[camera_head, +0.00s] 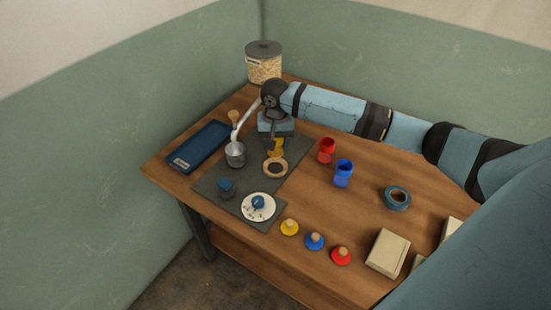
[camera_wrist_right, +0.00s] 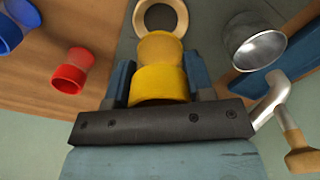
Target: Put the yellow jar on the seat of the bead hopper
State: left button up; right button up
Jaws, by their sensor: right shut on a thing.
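The yellow jar (camera_head: 277,147), waisted like a goblet, is between the fingers of my right gripper (camera_head: 274,139). The right wrist view shows the jar (camera_wrist_right: 160,82) with a blue finger on each side; the gripper is shut on it. The jar is beside a light wooden ring with a dark middle (camera_head: 275,177) on the grey mat; this ring looks like a seat, but I cannot tell for sure. I cannot tell whether the jar touches the mat. A lidded clear container of pale beads (camera_head: 264,67) stands at the back corner. My left gripper is out of view.
A blue tray (camera_head: 203,146) is further left. Red (camera_head: 326,150) and blue (camera_head: 343,173) jars stand right of the mat. A white dial (camera_head: 258,213) and knobbed discs (camera_head: 315,241) are in front.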

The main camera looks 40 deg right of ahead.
notch_tip(320, 180, down, 7)
jog(key=shift+r, duration=0.2)
dwell(0.4)
jog(key=o, duration=1)
jog(key=shift+f, duration=0.1)
jog(key=shift+c, duration=0.2)
jog(key=shift+r, duration=0.3)
notch_tip(320, 180, up, 12)
jog(key=shift+f, duration=0.15)
